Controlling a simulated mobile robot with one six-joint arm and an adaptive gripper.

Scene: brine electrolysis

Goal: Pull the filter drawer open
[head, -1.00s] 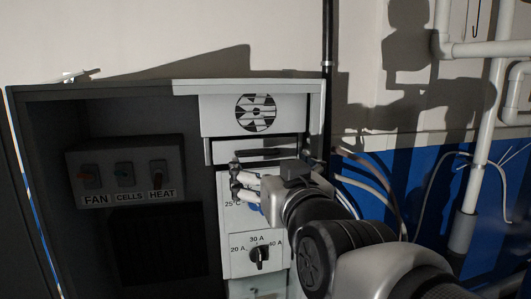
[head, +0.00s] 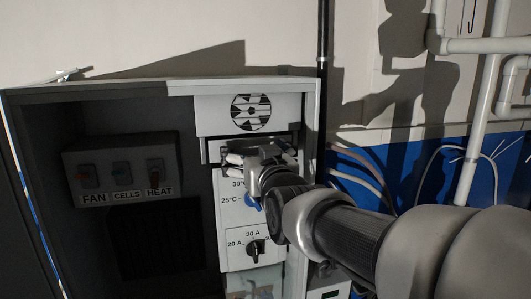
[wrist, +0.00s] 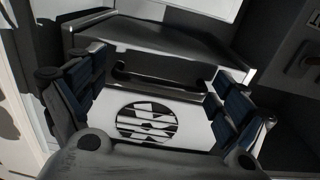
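The filter drawer (head: 214,151) is the narrow front just below the white fan panel in the head view, mostly hidden by my gripper (head: 252,158). It looks shut there. In the wrist view, a dark bar handle (wrist: 160,80) lies across the middle, above the fan grille in that picture. The fingers of my gripper (wrist: 163,66) stand apart on either side, near the ends of the bar. My gripper is open, with nothing between the pads that I can see held. I cannot tell whether a finger touches the handle.
The round fan grille (head: 251,112) is directly above the drawer. A dial panel (head: 252,247) with a black knob is below. A switch box (head: 122,168) labelled FAN, CELLS, HEAT is at left in the dark cabinet. White pipes (head: 480,130) and cables are at right.

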